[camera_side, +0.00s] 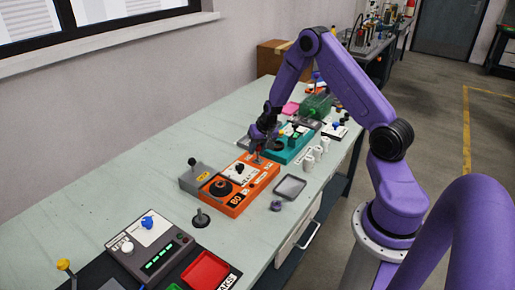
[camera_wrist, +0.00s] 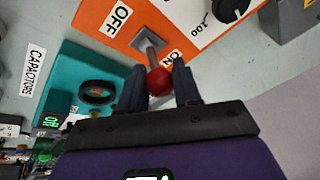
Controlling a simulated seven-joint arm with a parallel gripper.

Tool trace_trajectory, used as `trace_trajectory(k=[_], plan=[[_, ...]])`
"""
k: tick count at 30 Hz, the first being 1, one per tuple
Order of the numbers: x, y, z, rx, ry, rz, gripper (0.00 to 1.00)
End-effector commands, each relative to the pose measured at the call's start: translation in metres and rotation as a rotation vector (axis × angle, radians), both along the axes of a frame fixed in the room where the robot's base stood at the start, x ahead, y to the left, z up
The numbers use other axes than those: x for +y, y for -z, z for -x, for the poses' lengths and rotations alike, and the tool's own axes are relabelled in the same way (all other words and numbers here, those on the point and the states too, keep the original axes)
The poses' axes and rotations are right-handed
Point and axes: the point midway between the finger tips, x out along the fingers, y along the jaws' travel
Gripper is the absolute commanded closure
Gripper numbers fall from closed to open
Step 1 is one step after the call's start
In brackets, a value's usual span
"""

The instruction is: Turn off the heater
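The heater appears to be the orange box (camera_side: 262,183) in the middle of the bench, with a white dial panel and a round black plate. In the wrist view its orange top (camera_wrist: 85,20) carries OFF and ON labels. Between them a metal lever switch with a red ball knob (camera_wrist: 159,82) rises from a slot and leans toward the ON side. My gripper (camera_wrist: 160,68) has a finger on each side of the red knob. The gap is narrow and the knob fills it, so it looks shut on the knob. In the side view my gripper (camera_side: 258,148) is over the box's far end.
A teal box (camera_side: 290,148) stands close behind, with its CAPACITORS label (camera_wrist: 34,72) in the wrist view. A grey box with a black-knobbed lever (camera_side: 193,175) adjoins the heater. A grey tray (camera_side: 289,187) and white cups (camera_side: 308,160) lie toward the bench's front edge.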

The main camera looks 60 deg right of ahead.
Motion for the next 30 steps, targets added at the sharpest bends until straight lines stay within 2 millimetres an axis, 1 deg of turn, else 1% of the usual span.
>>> trace_trajectory(k=[1,2,10,14,19,30], plan=[[0.001,0.000,0.000,0.000,-0.003,0.000,0.50],[0.001,0.000,0.000,0.000,-0.003,0.000,0.44],[0.000,0.000,0.000,0.001,-0.001,0.000,0.44],[0.000,-0.005,0.001,0.000,-0.001,0.000,0.44],[0.001,-0.022,0.007,-0.001,-0.001,0.000,0.44],[0.004,-0.074,0.025,-0.002,-0.002,0.001,0.44]])
